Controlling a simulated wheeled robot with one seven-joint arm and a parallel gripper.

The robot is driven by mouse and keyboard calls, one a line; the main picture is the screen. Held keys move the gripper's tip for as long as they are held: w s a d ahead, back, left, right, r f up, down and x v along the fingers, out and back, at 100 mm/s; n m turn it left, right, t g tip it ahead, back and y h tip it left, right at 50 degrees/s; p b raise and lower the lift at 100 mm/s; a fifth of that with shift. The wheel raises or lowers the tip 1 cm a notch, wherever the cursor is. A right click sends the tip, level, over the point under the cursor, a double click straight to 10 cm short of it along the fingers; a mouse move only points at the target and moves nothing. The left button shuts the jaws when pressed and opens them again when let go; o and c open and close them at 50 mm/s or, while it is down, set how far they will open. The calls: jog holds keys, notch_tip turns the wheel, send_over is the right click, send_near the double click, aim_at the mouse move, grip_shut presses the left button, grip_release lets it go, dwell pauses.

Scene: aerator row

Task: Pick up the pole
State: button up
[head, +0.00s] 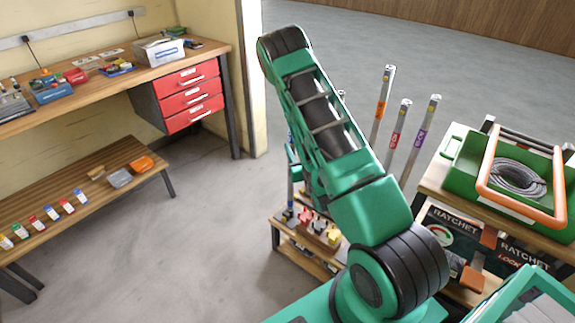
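Several upright grey poles with coloured label bands stand in a low wooden rack (290,254) just beyond my arm. One pole has an orange band (382,104), one a red band (397,130) and one a purple band (422,136). The tip of another pole (341,96) shows just behind my arm. A further thin upright with blue on it (290,190) stands at the arm's left edge. My arm rises, bends at the top and hides part of the rack. A small teal part (292,155) shows behind it; the fingers are hidden.
A green tray (455,150) with a coiled cable (518,178) and an orange frame stands right of the poles, above ratchet boxes (450,225). At left are a workbench (90,95) with red drawers and a low bench (95,180). The floor between is clear.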

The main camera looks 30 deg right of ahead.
jog(key=x, duration=1)
jog(key=shift+w, duration=0.4)
jog(key=shift+r, duration=0.1)
grip_shut()
